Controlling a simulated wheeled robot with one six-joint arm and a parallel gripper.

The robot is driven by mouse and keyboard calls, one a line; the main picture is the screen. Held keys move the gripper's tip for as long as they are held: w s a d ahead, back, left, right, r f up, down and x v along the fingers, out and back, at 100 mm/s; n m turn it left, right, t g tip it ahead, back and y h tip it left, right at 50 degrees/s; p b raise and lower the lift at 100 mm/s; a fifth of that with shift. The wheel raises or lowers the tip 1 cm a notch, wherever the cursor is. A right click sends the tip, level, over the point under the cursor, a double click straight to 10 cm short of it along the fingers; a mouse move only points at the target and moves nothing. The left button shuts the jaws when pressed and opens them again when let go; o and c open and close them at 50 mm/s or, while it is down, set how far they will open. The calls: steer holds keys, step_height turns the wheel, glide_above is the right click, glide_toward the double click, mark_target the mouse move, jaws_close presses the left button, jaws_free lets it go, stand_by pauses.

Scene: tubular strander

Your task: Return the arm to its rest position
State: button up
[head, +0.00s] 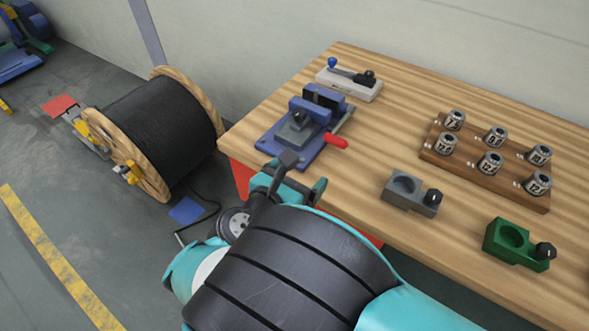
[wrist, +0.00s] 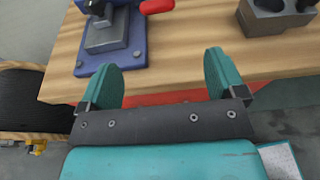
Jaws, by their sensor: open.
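My gripper shows in the wrist view (wrist: 163,80) with its two teal fingers wide apart and nothing between them. Past the fingertips are the front edge of the wooden workbench (wrist: 180,60) and its top. In the head view my gripper (head: 290,183) is at the bench's near left corner, in front of the blue vise (head: 278,140). My dark, ribbed arm fills the lower middle of that view and hides part of the bench front. The vise, with its red handle, also shows at the upper left of the wrist view (wrist: 105,45).
On the workbench (head: 390,135) are a lever device (head: 349,84), a grey block (head: 408,192), a green block (head: 512,243) and a wooden rack (head: 480,180) with several numbered dies. A large black cable reel (head: 160,130) stands on the floor at left. Floor is clear near the yellow stripe.

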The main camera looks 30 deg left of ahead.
steer(key=shift+s+a, duration=0.15)
steer(key=shift+s, duration=0.2)
steer(key=w+d+r+m+g+h, duration=0.1)
steer(key=w+d+r+m+g, duration=0.5)
steer(key=w+d+m, duration=0.35)
steer(key=d+r+m+g+y, duration=0.2)
steer(key=d+r+m+g, duration=0.4)
steer(key=d, duration=0.5)
steer(key=s+d+r+m+g+y, duration=0.1)
steer(key=s+d+r+m+y, duration=0.1)
steer(key=s+d+r+m, duration=0.3)
steer(key=s+d+r+m+g+y, duration=0.2)
steer(key=s+d+r+m, duration=0.2)
steer(key=s, duration=0.9)
steer(key=d+m, duration=0.3)
steer(key=shift+s+d+r+y, duration=0.2)
steer(key=shift+s+r+y, duration=0.15)
steer(key=shift+s+y, duration=0.05)
